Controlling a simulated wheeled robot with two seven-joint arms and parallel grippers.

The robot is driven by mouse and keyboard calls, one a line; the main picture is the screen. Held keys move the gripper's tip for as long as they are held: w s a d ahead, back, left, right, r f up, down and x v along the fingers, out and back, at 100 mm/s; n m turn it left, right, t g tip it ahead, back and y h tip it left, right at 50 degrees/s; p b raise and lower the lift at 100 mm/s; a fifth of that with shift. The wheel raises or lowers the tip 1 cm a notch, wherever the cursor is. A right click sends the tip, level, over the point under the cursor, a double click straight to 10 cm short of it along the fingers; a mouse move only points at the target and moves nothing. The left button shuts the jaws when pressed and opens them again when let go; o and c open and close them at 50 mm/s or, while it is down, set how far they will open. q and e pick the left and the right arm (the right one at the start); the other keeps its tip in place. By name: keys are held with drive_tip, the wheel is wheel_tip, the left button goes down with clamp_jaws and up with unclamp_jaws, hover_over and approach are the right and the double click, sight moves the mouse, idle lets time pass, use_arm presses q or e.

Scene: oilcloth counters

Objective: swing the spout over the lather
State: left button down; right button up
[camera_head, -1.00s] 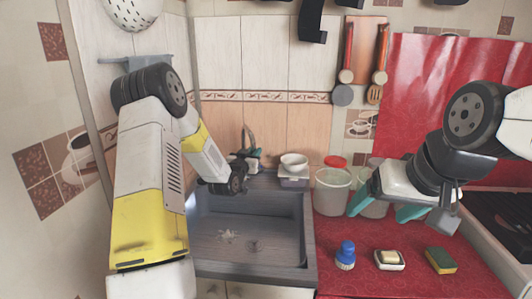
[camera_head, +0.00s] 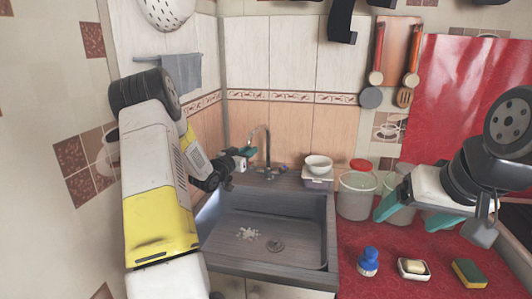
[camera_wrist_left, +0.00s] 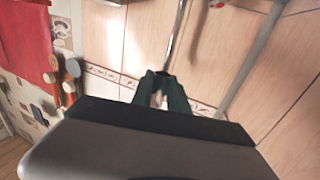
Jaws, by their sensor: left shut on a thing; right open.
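The thin metal spout (camera_head: 268,145) arches up behind the grey sink, its free end toward the left. My left gripper (camera_head: 247,152) is shut on the spout near that end; in the left wrist view its dark green fingers (camera_wrist_left: 163,92) are close together, with the pipe (camera_wrist_left: 178,35) running up from them. The fingers hide the spout's tip. The lather (camera_head: 248,233) is a small white patch on the basin floor, left of the round drain (camera_head: 275,246). It lies nearer the front than the spout. My right gripper (camera_head: 415,215) is open and empty above the red counter.
A white bowl on a box (camera_head: 318,163) stands right of the tap. Clear tubs (camera_head: 356,196) stand behind my right gripper. The sink basin is otherwise clear.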

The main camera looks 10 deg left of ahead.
use_arm(q)
drive_tip(key=shift+a, duration=0.2)
drive_tip(key=c, duration=1.3)
unclamp_jaws()
drive_tip(key=v, duration=0.7)
drive_tip(key=shift+s, duration=0.35)
drive_tip(key=shift+r, duration=0.1)
